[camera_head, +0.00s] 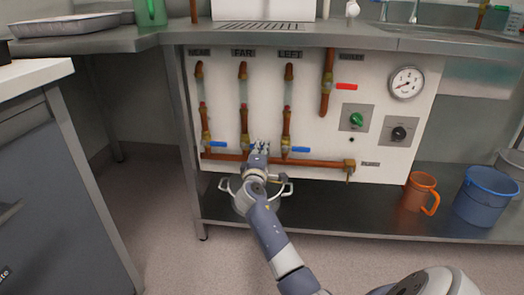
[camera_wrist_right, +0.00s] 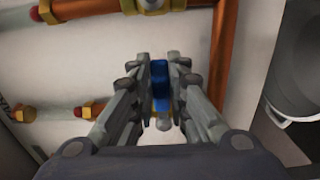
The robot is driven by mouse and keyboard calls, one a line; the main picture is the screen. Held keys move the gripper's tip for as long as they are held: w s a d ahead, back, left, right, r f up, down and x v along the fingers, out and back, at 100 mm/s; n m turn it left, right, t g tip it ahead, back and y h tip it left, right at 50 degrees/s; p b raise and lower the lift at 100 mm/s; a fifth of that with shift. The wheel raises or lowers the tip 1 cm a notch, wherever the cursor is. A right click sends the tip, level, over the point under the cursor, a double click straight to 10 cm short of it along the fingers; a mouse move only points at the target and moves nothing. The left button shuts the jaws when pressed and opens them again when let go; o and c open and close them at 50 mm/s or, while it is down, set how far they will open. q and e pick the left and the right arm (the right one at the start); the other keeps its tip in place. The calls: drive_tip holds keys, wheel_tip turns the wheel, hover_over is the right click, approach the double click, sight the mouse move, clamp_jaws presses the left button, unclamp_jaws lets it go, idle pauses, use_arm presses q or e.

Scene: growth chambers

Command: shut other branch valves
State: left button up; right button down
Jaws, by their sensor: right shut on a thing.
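A white panel (camera_head: 330,140) carries three copper branch pipes side by side. The left branch's blue valve handle (camera_head: 217,145) points sideways to the right, across its pipe. The right branch's blue valve handle (camera_head: 300,149) also lies sideways. My right gripper (camera_head: 259,147) is at the middle branch, labelled FAR (camera_head: 243,53), and covers its valve in the head view. In the right wrist view, the right gripper (camera_wrist_right: 161,80) has its fingers closed on both sides of a blue valve handle (camera_wrist_right: 159,75). My left gripper is not in view.
A red handle (camera_head: 346,86) lies sideways on a separate copper pipe. A gauge (camera_head: 406,83), green knob (camera_head: 356,119) and black knob (camera_head: 398,132) are on the panel's right. An orange jug (camera_head: 419,191) and blue bucket (camera_head: 485,197) stand on the lower shelf. A grey cabinet (camera_head: 70,190) stands left.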

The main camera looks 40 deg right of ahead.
drive_tip(key=shift+f, duration=0.15)
drive_tip(key=c, duration=1.5)
unclamp_jaws()
drive_tip(key=shift+c, duration=0.2)
drive_tip(key=v, duration=1.2)
